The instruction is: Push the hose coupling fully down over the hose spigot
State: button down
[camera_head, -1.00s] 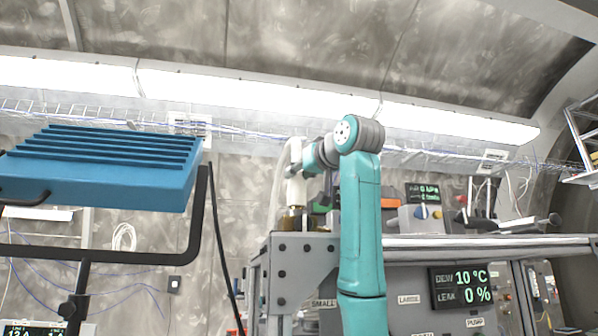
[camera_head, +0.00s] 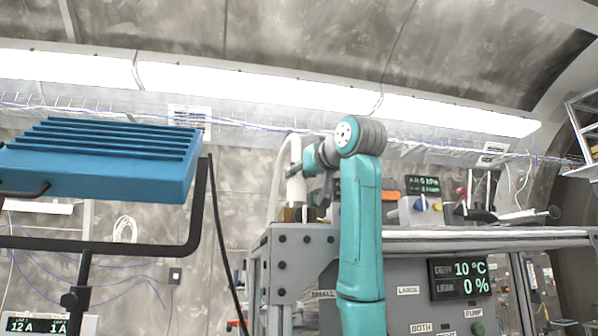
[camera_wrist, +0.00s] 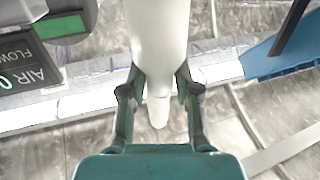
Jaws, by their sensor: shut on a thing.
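The hose coupling (camera_head: 296,188) is a pale upright sleeve at the lower end of a white hose (camera_head: 277,185). Its lower end meets a brass-coloured fitting, which looks like the hose spigot (camera_head: 290,214), on top of the grey steel bench. How far it sits over the spigot cannot be told. My gripper (camera_head: 318,190) is beside the coupling, partly hidden by my arm. In the wrist view my gripper (camera_wrist: 158,92) is shut around the pale coupling (camera_wrist: 157,55), with one finger on each side. The spigot is not clear there.
The grey bench (camera_head: 300,250) has a dew and leak display (camera_head: 461,278) on its front. A blue ribbed lamp-like box (camera_head: 100,160) on a black stand is at the left. Knobs and a small display (camera_head: 423,186) stand behind the bench to the right.

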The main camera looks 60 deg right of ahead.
jog(key=shift+f, duration=0.3)
jog(key=c, duration=0.7)
grip_release()
jog(key=shift+c, duration=0.2)
jog(key=v, duration=1.2)
jog(key=shift+s+f, duration=0.1)
jog(key=shift+s, duration=0.05)
